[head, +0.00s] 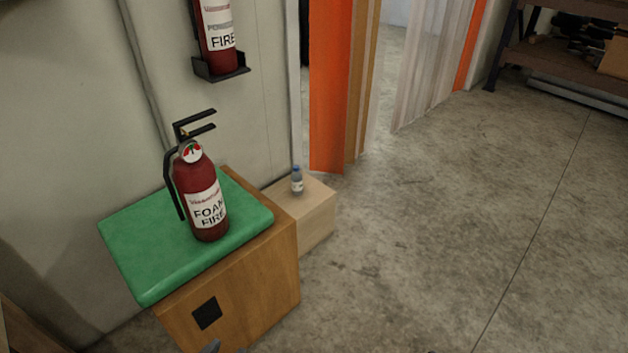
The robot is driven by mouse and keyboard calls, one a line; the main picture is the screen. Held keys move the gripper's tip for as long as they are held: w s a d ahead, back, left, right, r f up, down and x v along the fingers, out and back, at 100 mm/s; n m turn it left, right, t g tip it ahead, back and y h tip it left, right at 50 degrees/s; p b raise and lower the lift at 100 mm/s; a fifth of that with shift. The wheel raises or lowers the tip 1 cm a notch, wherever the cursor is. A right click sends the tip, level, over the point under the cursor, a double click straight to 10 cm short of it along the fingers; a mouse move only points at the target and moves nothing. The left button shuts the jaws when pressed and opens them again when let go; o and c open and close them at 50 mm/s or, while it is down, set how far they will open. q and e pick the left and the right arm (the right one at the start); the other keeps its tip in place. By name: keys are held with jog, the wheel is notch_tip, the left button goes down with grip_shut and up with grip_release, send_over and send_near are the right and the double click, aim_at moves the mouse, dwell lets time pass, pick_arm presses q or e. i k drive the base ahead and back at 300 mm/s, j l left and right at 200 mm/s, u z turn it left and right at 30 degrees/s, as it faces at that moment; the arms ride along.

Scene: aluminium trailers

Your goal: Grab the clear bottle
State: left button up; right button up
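The clear bottle (297,180) is small, with a bluish body and a pale label. It stands upright near the back of a low light-wood box (317,220), close to the wall. Nothing touches the bottle, and all of it shows. No gripper can be made out in the head view. Only a small grey-blue tip shows at the bottom edge, and I cannot tell what it belongs to.
A wooden cabinet (255,300) with a green cushion top (150,252) stands left of the box. A red foam extinguisher (200,190) stands on it; another extinguisher (217,30) hangs on the wall. An orange door frame (328,90) is behind. Concrete floor (450,220) is clear rightward.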

aim_at(296, 179)
jog(key=i+l+z, duration=0.45)
jog(key=i+l, duration=0.35)
jog(key=i, duration=0.25)
jog(key=i+l, duration=0.15)
jog(key=i, duration=0.25)
jog(key=i+l, duration=0.2)
jog(key=i, duration=0.15)
jog(key=i+u, duration=0.2)
jog(key=u, duration=0.2)
jog(key=i+l+u, duration=0.1)
jog(key=u, duration=0.3)
jog(key=i+l+u, duration=0.2)
jog(key=u, duration=0.2)
jog(key=i+u, duration=0.15)
jog(key=u, duration=0.3)
jog(key=i+l+u, duration=0.15)
jog(key=u, duration=0.3)
jog(key=i+l+u, duration=0.15)
jog(key=u, duration=0.3)
jog(key=i+l+u, duration=0.2)
jog(key=u, duration=0.2)
jog(key=i+l+u, duration=0.1)
jog(key=l+u, duration=0.3)
jog(key=i+l+u, duration=0.1)
jog(key=l+u, duration=0.3)
